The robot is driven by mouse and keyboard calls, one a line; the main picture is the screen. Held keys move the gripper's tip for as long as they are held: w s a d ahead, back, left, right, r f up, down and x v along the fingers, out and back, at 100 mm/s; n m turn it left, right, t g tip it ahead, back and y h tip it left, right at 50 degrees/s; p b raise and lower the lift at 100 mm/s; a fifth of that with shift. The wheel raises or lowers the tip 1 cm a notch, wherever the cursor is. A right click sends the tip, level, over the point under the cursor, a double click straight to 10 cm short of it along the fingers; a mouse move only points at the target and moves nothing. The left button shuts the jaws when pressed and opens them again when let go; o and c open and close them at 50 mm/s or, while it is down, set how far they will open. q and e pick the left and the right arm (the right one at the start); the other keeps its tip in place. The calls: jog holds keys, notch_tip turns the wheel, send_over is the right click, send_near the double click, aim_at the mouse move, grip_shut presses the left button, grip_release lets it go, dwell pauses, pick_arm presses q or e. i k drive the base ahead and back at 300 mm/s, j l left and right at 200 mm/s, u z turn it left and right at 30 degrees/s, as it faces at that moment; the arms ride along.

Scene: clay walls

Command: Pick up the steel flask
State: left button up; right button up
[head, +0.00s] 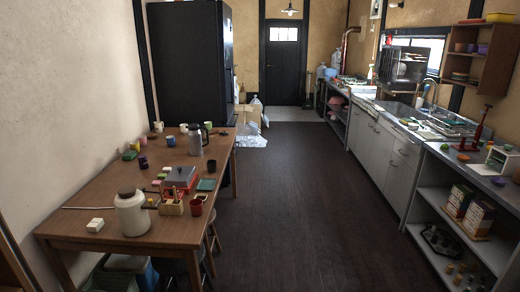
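The steel flask (195,141) appears to be the upright silvery vessel with a dark handle on the far half of the wooden table at the left. A small dark purple cup stands to its left, apart from it. The flask's upper part and side are in plain sight. Neither of my grippers shows in the head view.
The wooden table (105,190) also holds a large cream jar (131,214), a red and grey box (181,178), a red cup (196,207) and several small items. Stools are tucked at its right side. The dark floor (285,210) between table and counter is clear.

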aim_at(196, 145)
jog(key=i, duration=2.1)
